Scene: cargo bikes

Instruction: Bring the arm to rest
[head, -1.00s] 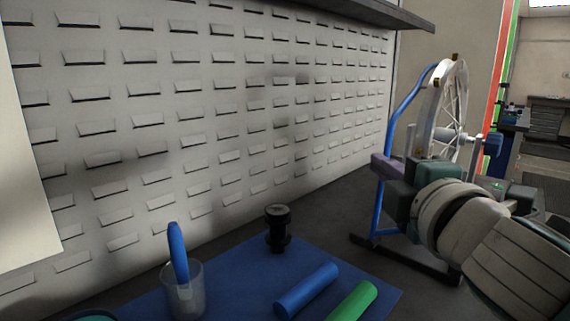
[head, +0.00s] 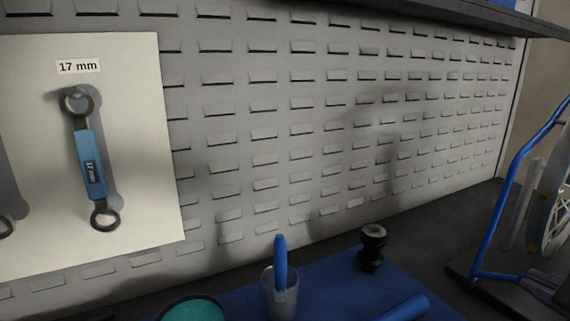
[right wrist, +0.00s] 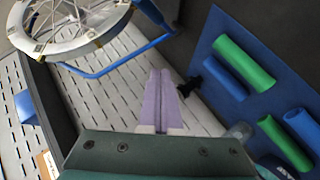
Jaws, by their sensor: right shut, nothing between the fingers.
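My right gripper (head: 540,284) shows only in part at the lower right edge of the head view, beside the foot of the blue wheel stand (head: 512,185). In the right wrist view its two purple fingers (right wrist: 160,76) lie together, shut and empty. The wheel stand with its spoked wheel (right wrist: 75,22) is at the upper left there. I cannot tell the exact gap between fingers and stand. My left gripper is not in view.
A blue mat (head: 335,291) holds a clear cup (head: 281,302) with a blue handle, a black hub (head: 372,248) and a blue roll (head: 405,309). The right wrist view also shows green rolls (right wrist: 244,62). A 17 mm wrench (head: 91,160) hangs on the slotted wall.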

